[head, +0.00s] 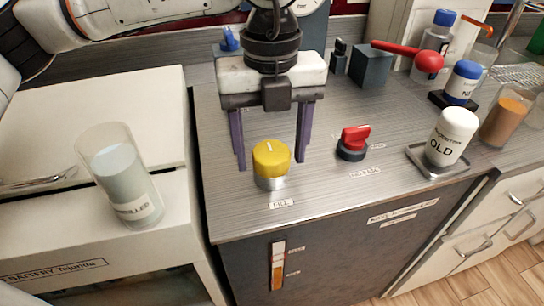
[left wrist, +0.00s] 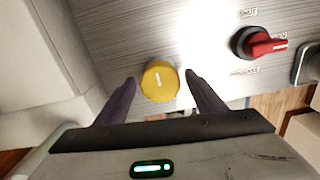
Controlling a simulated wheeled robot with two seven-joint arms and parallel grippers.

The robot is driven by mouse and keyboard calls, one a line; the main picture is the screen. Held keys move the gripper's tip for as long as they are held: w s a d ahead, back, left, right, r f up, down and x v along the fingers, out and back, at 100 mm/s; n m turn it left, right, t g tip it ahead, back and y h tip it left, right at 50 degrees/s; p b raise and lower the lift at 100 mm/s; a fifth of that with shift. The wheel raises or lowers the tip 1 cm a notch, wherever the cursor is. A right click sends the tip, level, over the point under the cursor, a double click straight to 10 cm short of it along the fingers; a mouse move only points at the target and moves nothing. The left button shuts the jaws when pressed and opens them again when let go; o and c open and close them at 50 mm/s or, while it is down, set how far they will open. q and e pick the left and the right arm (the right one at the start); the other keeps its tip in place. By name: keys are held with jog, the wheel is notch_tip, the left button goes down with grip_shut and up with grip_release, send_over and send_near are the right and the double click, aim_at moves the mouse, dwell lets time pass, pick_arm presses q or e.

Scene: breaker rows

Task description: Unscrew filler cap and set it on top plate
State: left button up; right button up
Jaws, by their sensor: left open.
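The yellow filler cap (head: 271,158) sits on its silver neck (head: 272,183) on the grey top plate (head: 340,203), behind the label "FILL". A white line marks its top. My left gripper (head: 270,166) is above the plate, pointing down, with its two purple fingers apart on either side of the cap. In the left wrist view the cap (left wrist: 160,81) shows between the fingertips, with a gap on each side. The gripper (left wrist: 160,78) is open and holds nothing. My right gripper is not in view.
A red-handled valve knob (head: 354,142) stands right of the cap. A white bottle marked "OLD" (head: 452,137) stands on a small tray at the right. A clear container of liquid (head: 122,178) stands at left. Bare plate lies between cap and knob.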

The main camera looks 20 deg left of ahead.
pick_arm(q)
jog(key=m, duration=0.4)
jog(key=shift+f+m, duration=0.15)
jog(key=shift+m, duration=0.15)
jog(key=m+b, duration=0.1)
jog(key=m, duration=0.3)
jog(key=shift+m, duration=0.3)
jog(key=m, duration=0.4)
jog(key=shift+m, duration=0.3)
jog(key=m, duration=0.4)
jog(key=shift+b, duration=0.35)
jog(key=shift+c, duration=0.4)
